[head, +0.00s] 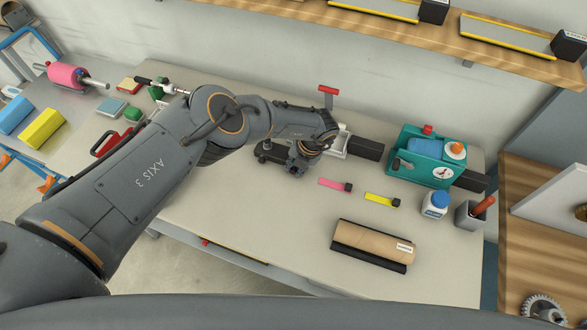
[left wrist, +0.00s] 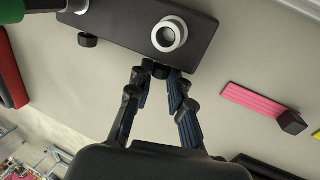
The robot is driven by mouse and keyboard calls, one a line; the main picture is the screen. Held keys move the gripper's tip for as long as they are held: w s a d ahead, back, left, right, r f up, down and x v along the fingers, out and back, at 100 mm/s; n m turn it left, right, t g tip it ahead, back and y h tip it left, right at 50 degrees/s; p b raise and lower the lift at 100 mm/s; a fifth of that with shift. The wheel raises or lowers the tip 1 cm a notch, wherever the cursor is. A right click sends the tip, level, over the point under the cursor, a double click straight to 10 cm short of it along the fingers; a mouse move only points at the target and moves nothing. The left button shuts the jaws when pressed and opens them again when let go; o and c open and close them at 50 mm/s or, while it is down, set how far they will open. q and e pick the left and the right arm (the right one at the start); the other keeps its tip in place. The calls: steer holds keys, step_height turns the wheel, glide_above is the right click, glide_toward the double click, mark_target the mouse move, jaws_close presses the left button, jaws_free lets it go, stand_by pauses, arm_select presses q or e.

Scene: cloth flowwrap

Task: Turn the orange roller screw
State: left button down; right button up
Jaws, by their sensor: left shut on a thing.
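My left gripper (head: 298,165) is low over the middle of the worktable, at the near right side of a black block-like device (head: 268,153). In the left wrist view its fingers (left wrist: 157,78) are shut on a small black knob (left wrist: 158,70) at the edge of the black device (left wrist: 120,28). A pale round knob (left wrist: 169,34) sits on top of that device. No orange screw shows at my fingertips. My right gripper is not in view.
Pink (head: 334,184) and yellow (head: 381,199) strips with black ends lie right of the gripper. A brown roll in a black holder (head: 371,247) lies nearer. A white bottle (head: 435,204) and a grey cup (head: 470,215) stand at the right. The table's front middle is clear.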

arm_select(q)
steer(key=shift+d+y+b, duration=0.1)
steer(key=shift+y+b, duration=0.2)
stand_by(0.4)
steer(key=c, duration=1.2)
jaws_free()
steer(key=v, duration=1.2)
steer(key=shift+s, duration=0.2)
steer(key=shift+f, duration=0.1)
